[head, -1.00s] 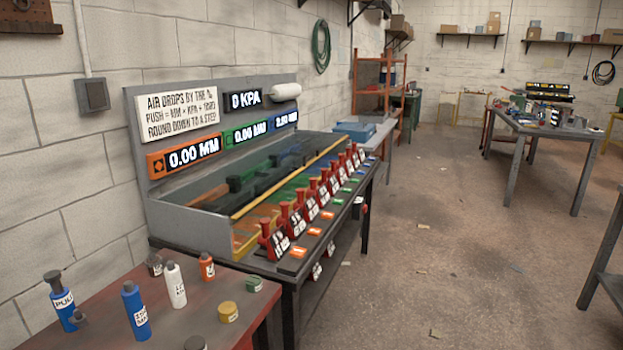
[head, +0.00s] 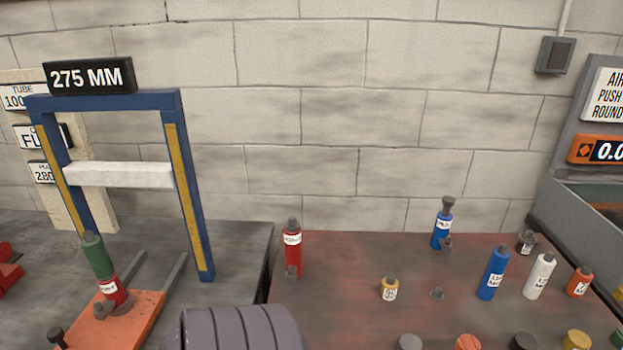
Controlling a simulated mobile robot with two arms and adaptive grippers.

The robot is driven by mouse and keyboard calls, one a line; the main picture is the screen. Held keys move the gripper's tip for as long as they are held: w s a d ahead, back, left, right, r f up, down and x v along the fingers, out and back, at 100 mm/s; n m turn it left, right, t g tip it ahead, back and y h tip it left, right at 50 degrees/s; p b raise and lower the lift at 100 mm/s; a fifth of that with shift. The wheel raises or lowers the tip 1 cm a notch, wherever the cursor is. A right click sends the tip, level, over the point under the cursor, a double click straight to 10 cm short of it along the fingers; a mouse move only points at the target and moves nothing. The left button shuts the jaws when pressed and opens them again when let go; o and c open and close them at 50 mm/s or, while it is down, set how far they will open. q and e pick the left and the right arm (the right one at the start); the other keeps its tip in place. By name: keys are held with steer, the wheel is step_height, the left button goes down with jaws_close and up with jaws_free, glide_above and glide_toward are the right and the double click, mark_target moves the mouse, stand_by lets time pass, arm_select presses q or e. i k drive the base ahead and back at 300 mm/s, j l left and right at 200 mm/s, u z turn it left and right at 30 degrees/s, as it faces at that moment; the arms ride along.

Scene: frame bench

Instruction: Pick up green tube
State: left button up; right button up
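A green tube (head: 96,256) stands at the left in the head view. Its lower end sits in or on a red labelled piece (head: 112,290), which stands on an orange plate (head: 125,320) below a blue frame. The green tube leans slightly. No gripper fingers show in the head view, so neither gripper can be placed relative to the tube.
The blue frame (head: 197,200) has a white crossbar (head: 120,175) and a 275 MM display (head: 90,76). A red-topped table (head: 340,270) holds a red bottle (head: 292,250), blue bottles, a white bottle (head: 540,277) and small caps. A ribbed grey object (head: 240,328) blocks the bottom centre.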

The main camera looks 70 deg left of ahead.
mark_target(92, 247)
steer(key=u, duration=3.55)
steer(key=z, duration=2.15)
steer(key=u, duration=2.15)
steer(key=i+j+u, duration=0.1)
steer(key=j, duration=0.25)
steer(key=i+j+u, duration=0.1)
steer(key=i+j, duration=0.25)
